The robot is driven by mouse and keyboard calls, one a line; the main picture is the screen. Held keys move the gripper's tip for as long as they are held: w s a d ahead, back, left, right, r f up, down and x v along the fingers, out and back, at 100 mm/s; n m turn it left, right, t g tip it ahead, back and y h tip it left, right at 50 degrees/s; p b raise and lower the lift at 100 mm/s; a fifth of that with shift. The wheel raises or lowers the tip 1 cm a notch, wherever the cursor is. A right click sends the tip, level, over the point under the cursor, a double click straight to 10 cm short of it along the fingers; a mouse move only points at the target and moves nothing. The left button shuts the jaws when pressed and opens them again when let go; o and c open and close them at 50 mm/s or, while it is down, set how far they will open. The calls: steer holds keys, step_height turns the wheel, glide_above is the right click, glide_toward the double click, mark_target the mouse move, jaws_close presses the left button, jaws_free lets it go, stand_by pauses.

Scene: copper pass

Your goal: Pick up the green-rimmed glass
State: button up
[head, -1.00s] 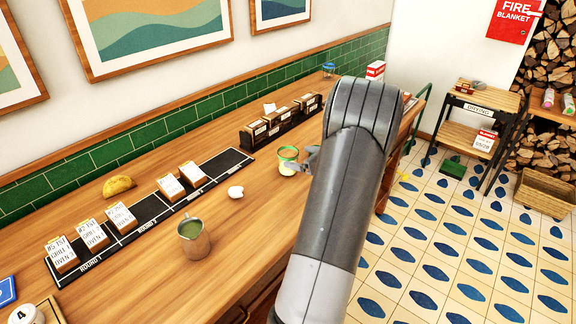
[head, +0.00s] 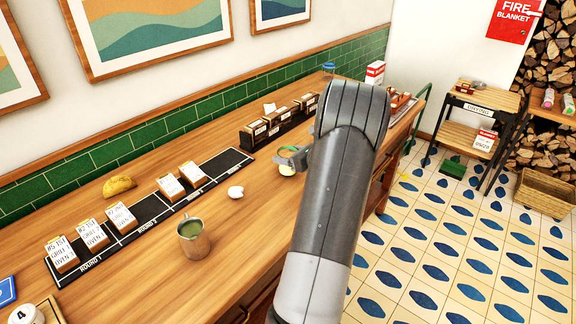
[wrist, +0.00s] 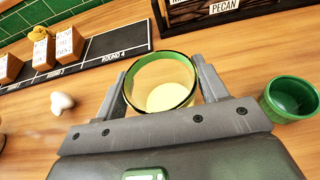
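The green-rimmed glass (wrist: 168,98) stands upright on the wooden counter in the wrist view, clear-sided with a pale yellow bottom. My gripper (wrist: 160,75) is open, with one finger on each side of the glass. I cannot tell whether the fingers touch it. In the head view, the glass (head: 287,169) shows only in part beneath my gripper (head: 293,156), and my arm hides the counter to its right.
A solid green cup (wrist: 291,100) stands close to the right finger. A black rack (head: 280,122) is behind the glass. A small white object (head: 235,192) and a metal jug (head: 194,240) stand to the left. Bare counter lies in front.

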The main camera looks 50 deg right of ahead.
steer(key=c, duration=0.7)
steer(key=shift+o, duration=0.2)
steer(key=shift+r, duration=0.15)
steer(key=shift+r, duration=1)
steer(key=s+d+r, duration=0.2)
steer(key=s+r, duration=0.6)
steer(key=s, duration=0.3)
steer(key=shift+s+d+r, duration=0.15)
steer(key=shift+r, duration=0.2)
stand_by(0.5)
